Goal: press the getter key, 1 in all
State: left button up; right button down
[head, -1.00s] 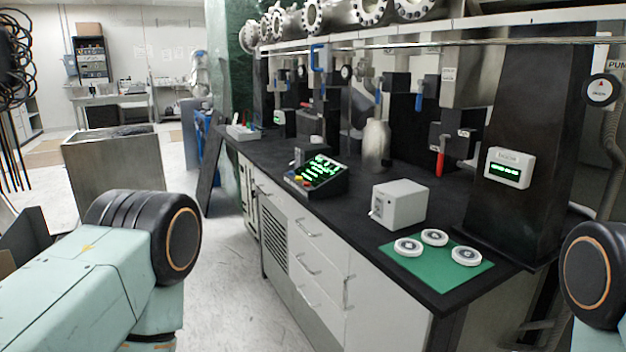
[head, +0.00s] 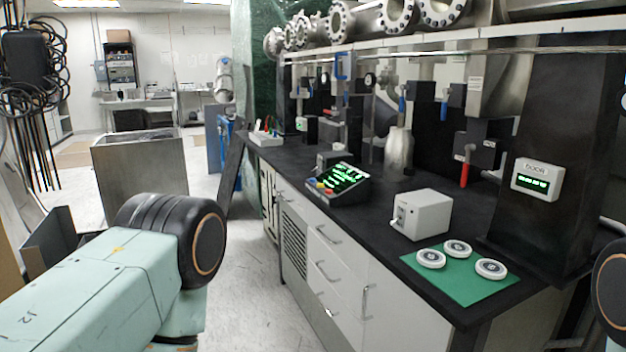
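A black control console (head: 339,184) with green lit text and a few coloured keys stands on the black bench top, left of a grey box. Its small keys (head: 318,184), red, yellow and blue, sit along its left front side. Which of them is the getter key cannot be read. My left arm comes in from the lower left, and my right arm shows only as a dark joint at the right edge. Neither gripper is in the picture.
A grey box (head: 420,215) and a green mat (head: 463,287) with three white round discs (head: 458,248) lie on the bench's near end. A small green-lit display (head: 536,180) hangs on a dark column. Open floor (head: 250,290) lies left of the bench.

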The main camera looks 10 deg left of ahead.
pick_arm(q)
grip_shut()
dwell(1.2)
